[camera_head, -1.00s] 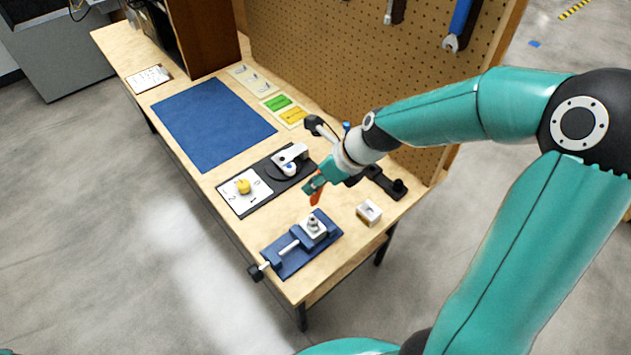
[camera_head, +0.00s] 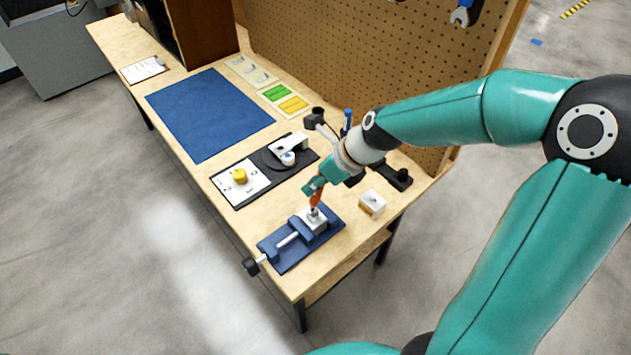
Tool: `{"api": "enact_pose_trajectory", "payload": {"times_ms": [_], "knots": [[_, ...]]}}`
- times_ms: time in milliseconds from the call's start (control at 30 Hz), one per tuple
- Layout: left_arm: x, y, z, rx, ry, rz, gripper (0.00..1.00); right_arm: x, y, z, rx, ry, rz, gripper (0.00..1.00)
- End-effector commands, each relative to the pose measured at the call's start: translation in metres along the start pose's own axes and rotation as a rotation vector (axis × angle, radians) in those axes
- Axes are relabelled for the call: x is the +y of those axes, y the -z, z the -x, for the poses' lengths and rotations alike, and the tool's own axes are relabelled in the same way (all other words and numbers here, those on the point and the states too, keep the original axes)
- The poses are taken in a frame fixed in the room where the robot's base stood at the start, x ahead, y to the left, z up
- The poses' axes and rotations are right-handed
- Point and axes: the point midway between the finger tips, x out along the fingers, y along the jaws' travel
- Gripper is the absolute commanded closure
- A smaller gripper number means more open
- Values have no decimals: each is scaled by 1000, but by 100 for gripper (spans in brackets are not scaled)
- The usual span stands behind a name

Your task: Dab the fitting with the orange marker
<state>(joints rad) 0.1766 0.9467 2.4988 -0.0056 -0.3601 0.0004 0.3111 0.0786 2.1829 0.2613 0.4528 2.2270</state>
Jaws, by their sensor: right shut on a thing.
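My right gripper (camera_head: 314,189) is shut on the orange marker (camera_head: 315,199), which points down. The marker's tip is at the top of the fitting (camera_head: 313,213); whether it touches cannot be told from this view. The fitting sits on a pale block in the blue vise (camera_head: 298,240) near the front end of the bench, and the marker partly covers it. My left gripper is not in view.
A small white box (camera_head: 372,203) stands right of the vise. A blue mat (camera_head: 208,113), green and yellow cards (camera_head: 285,98) and a pegboard (camera_head: 370,70) are farther back.

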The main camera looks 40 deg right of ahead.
Motion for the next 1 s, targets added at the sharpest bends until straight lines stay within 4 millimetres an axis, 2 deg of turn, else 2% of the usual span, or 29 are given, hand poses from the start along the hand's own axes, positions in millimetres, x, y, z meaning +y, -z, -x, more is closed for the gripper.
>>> {"api": "enact_pose_trajectory", "payload": {"times_ms": [1000], "knots": [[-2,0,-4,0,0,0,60,-1,4,-6,0,0,-1,100]]}}
